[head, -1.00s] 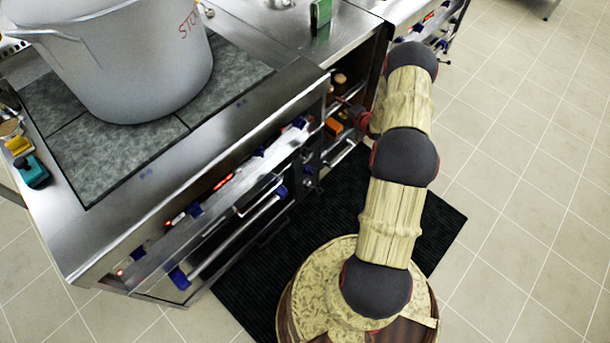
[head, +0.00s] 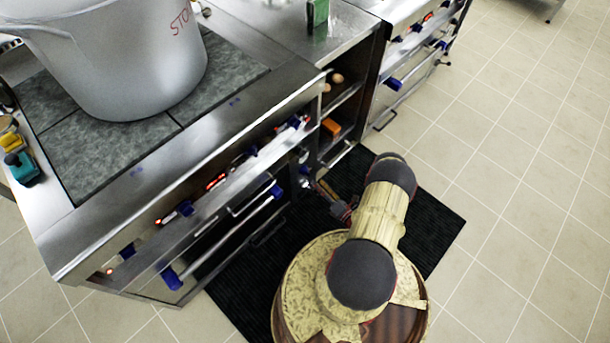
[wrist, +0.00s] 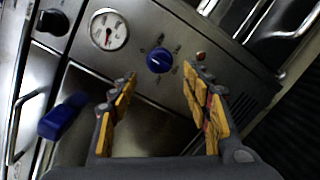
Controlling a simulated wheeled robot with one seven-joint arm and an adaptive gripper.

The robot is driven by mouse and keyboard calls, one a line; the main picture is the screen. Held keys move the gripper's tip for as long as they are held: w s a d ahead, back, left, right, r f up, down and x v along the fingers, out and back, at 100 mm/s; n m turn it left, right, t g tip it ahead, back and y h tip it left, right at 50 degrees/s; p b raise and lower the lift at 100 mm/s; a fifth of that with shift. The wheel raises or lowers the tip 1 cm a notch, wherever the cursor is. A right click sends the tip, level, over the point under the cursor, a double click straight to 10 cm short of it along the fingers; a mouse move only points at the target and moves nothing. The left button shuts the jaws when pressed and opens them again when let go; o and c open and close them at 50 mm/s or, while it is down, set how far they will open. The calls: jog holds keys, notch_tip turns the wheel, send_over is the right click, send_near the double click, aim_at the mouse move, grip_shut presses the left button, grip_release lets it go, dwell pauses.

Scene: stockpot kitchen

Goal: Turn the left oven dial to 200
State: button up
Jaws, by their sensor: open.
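In the wrist view, a round blue dial (wrist: 159,60) sits on the steel oven panel with small marks around it. The marks are too small to read, and I cannot tell its setting. My gripper (wrist: 160,82) is open, its yellow-padded fingers on either side of the dial in the picture. Nothing is between them and I see no contact. In the head view, my gripper (head: 312,182) is small and partly hidden, low near the right end of the cooker front (head: 215,205).
In the wrist view, a white gauge (wrist: 108,29) and black knob (wrist: 52,22) lie left of the dial, a small red lamp (wrist: 200,56) right. A blue-ended handle (wrist: 65,115) juts out lower left. A grey stockpot (head: 130,65) stands on the cooker. Tiled floor (head: 520,190) is clear rightward.

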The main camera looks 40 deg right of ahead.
aim_at(308, 175)
jog(key=w+b, duration=0.2)
jog(key=w, duration=0.4)
jog(key=shift+w+d+f, duration=0.1)
jog(key=shift+w, duration=0.75)
jog(key=shift+c, duration=1.3)
jog(key=c, duration=0.8)
jog(key=shift+c, duration=0.3)
